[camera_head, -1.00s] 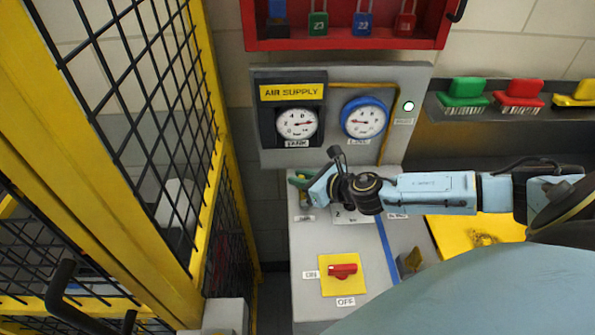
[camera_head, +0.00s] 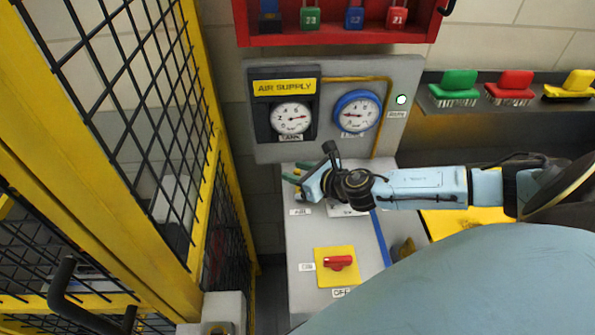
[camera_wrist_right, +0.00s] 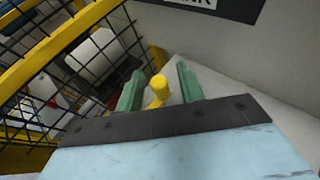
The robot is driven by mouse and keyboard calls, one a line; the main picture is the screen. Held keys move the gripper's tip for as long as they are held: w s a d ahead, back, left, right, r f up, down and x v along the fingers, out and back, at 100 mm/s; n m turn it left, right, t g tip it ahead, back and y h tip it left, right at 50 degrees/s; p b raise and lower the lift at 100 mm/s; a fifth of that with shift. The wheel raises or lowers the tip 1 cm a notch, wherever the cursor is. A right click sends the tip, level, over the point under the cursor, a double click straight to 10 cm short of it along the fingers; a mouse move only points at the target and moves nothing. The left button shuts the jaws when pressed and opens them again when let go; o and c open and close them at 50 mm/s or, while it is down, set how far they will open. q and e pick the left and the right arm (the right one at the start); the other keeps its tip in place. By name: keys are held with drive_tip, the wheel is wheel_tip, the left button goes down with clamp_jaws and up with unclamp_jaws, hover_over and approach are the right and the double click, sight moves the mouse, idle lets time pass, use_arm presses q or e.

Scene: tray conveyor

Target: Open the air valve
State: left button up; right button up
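A small yellow valve handle (camera_wrist_right: 158,90) shows in the right wrist view, between the two green fingers of my right gripper (camera_wrist_right: 158,88). The fingers are open, with a gap on each side of the handle in that picture; I cannot tell how deep it sits between them. In the head view my right gripper (camera_head: 293,176) is over the back left of the grey console (camera_head: 305,235), by a small white label. The gripper mostly hides the valve there. My left gripper is not in view.
A yellow mesh cage (camera_head: 205,215) stands close to the left of the console. Behind is the AIR SUPPLY panel (camera_head: 270,145) with two gauges. A red rotary switch (camera_head: 338,263) on a yellow plate is at the console's front. Coloured brushes (camera_head: 455,85) sit on a right shelf.

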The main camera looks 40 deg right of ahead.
drive_tip(key=shift+s, duration=0.1)
drive_tip(key=b+v, duration=0.1)
drive_tip(key=v, duration=1.1)
drive_tip(key=shift+s+r, duration=0.25)
drive_tip(key=shift+s, duration=0.3)
drive_tip(key=shift+d, duration=0.1)
